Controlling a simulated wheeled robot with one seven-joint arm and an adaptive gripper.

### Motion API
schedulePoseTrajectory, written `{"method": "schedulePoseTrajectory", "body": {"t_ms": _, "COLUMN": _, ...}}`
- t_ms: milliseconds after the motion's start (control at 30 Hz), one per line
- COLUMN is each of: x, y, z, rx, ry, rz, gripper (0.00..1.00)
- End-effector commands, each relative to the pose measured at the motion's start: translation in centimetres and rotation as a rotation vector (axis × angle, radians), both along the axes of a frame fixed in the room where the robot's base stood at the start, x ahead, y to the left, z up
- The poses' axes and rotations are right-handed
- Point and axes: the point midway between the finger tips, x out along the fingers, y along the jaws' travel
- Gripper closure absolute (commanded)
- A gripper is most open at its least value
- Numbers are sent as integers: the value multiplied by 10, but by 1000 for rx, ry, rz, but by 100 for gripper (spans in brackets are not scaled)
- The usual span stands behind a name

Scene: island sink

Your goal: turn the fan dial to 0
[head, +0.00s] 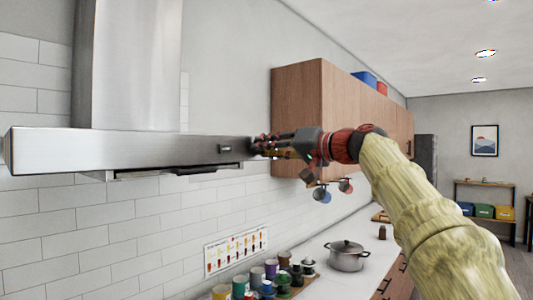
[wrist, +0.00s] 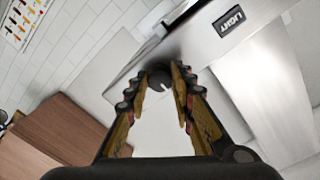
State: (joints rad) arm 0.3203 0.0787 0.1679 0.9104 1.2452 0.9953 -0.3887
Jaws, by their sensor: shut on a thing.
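The fan dial (wrist: 160,78) is a dark round knob with a light mark, on the front face of the steel range hood (head: 60,148). In the wrist view it sits between the two fingertips of my gripper (wrist: 160,84), which is shut on it. In the head view my gripper (head: 258,147) reaches the right end of the hood's front face and hides the dial. I cannot read any numbers around the dial.
A LIGHT label (wrist: 229,20) is on the hood beside the dial. A wooden wall cabinet (head: 320,105) stands close behind my gripper. Hanging mugs (head: 320,193), a pot (head: 346,256) and several jars are below.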

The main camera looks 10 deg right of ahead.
Motion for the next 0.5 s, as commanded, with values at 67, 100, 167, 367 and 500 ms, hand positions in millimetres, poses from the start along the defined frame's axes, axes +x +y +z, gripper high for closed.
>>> {"method": "schedulePoseTrajectory", "body": {"t_ms": 67, "x": 1, "y": 0, "z": -4, "rx": -5, "ry": 4, "rz": 2, "gripper": 100}}
{"method": "schedulePoseTrajectory", "body": {"t_ms": 100, "x": 1, "y": 0, "z": -4, "rx": -6, "ry": 3, "rz": 2, "gripper": 100}}
{"method": "schedulePoseTrajectory", "body": {"t_ms": 167, "x": 1, "y": 0, "z": -4, "rx": -6, "ry": 3, "rz": 2, "gripper": 100}}
{"method": "schedulePoseTrajectory", "body": {"t_ms": 367, "x": 1, "y": 0, "z": -4, "rx": -5, "ry": 4, "rz": 2, "gripper": 100}}
{"method": "schedulePoseTrajectory", "body": {"t_ms": 500, "x": 1, "y": 0, "z": -4, "rx": -5, "ry": 4, "rz": 2, "gripper": 70}}
